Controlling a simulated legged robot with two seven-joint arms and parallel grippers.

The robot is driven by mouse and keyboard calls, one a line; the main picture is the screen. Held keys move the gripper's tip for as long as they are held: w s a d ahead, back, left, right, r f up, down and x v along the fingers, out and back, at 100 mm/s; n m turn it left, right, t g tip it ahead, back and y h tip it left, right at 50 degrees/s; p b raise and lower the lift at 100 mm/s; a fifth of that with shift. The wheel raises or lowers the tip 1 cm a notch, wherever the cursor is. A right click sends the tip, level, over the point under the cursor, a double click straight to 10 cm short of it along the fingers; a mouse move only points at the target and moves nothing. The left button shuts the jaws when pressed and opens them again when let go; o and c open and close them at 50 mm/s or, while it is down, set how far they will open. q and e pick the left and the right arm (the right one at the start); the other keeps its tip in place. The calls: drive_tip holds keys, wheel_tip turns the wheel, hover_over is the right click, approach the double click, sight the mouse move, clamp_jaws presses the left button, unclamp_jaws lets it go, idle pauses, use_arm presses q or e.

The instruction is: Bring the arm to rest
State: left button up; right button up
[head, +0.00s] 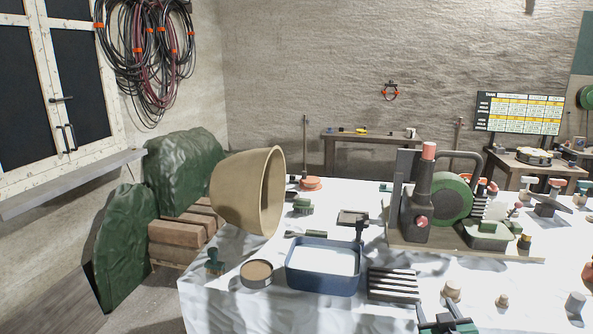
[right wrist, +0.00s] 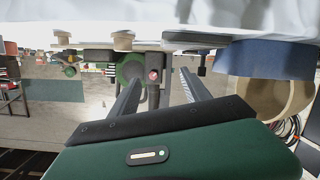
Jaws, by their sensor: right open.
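My right gripper (head: 440,309) shows at the bottom edge of the head view, cut off by the frame, in front of the slatted block. In the right wrist view my right gripper (right wrist: 161,74) has its two dark fingers spread apart with nothing held between them. That view looks upside down, with the white-covered table (right wrist: 270,14) along its top. The table (head: 225,300) also fills the lower part of the head view. My left gripper shows in neither view.
Near the right gripper are a slatted block (head: 393,284), a blue tray (head: 322,281) and small wooden knobs (head: 452,290). A machine with a green wheel (head: 450,199) stands behind. A large tan bowl (head: 240,195) stands tilted at left.

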drive_tip(key=s+a+f+g+y+p, duration=0.1)
drive_tip(key=s+a+f+g+p, duration=0.1)
drive_tip(key=s, duration=0.7)
drive_tip(key=s+a+f+g+y+p, duration=0.1)
drive_tip(key=s+a+f+g+p, duration=0.1)
drive_tip(key=s+a+g, duration=0.4)
drive_tip(key=s+a+f+g+y+p, duration=0.1)
drive_tip(key=s+a+g+p, duration=0.3)
drive_tip(key=s, duration=0.8)
drive_tip(key=shift+a+f+m+p, duration=0.3)
drive_tip(key=shift+a+f+m, duration=0.1)
drive_tip(key=shift+a+f, duration=0.25)
drive_tip(key=shift+w, duration=0.15)
drive_tip(key=shift+o, duration=0.2)
drive_tip(key=shift+r, duration=0.15)
